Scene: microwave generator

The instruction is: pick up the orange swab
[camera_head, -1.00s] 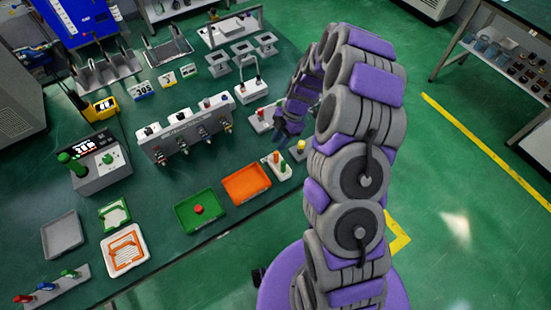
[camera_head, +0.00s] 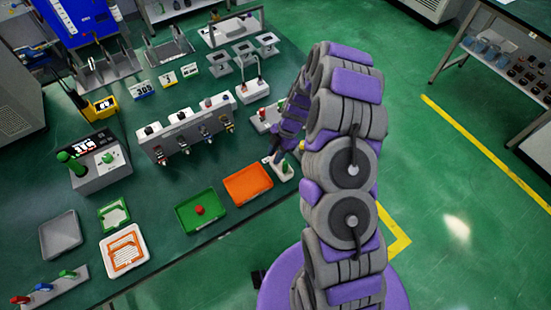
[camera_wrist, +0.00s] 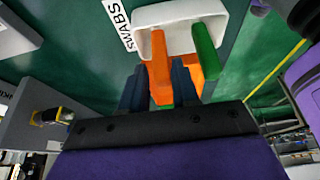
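The white swab holder (camera_wrist: 222,22) stands beside a "SWABS" label (camera_wrist: 120,22) in the wrist view. An orange swab (camera_wrist: 159,62) points toward the camera, between the two dark fingers of my gripper (camera_wrist: 158,85). The fingers look open, with a small gap on the left; contact on the right is unclear. A green swab (camera_wrist: 204,48) is just right of it, with more orange (camera_wrist: 192,72) behind and below. In the head view my gripper (camera_head: 277,154) is low over the holder (camera_head: 284,173) and hides most of the swabs.
An orange tray (camera_head: 247,184) and a green tray (camera_head: 197,211) with a red knob lie left of the holder. Behind stands a grey box with several connectors (camera_head: 186,130). Another small holder (camera_head: 265,118) is close behind my gripper. The table's front edge is near.

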